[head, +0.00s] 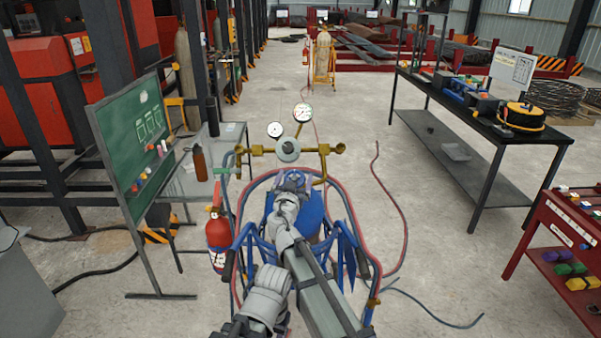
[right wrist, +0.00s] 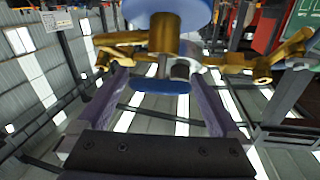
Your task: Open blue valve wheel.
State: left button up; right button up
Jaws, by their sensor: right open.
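My right gripper (head: 292,181) reaches forward at the middle of the head view, over the top of a blue gas cylinder (head: 312,212). In the right wrist view the gripper (right wrist: 157,88) is open, one finger on each side of the blue valve wheel (right wrist: 160,86). The wheel shows edge-on as a small blue disc on a short stem below the brass valve body (right wrist: 165,35). Contact between fingers and wheel cannot be made out. In the head view my gripper hides the wheel. My left gripper is not in view.
Brass fittings (head: 254,150) with two round gauges (head: 303,112) stand just beyond the gripper. Red and blue hoses loop around the cylinder. A fire extinguisher (head: 219,238) and a green chalkboard (head: 139,140) are left. A black workbench (head: 470,110) and red rack (head: 560,225) are right.

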aim_at(295, 176)
jog(key=w, duration=0.3)
jog(key=shift+w+d, duration=0.1)
jog(key=shift+d, duration=0.2)
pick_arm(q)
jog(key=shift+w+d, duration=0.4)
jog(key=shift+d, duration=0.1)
pick_arm(e)
jog(key=shift+c, duration=0.2)
jog(key=c, duration=1.1)
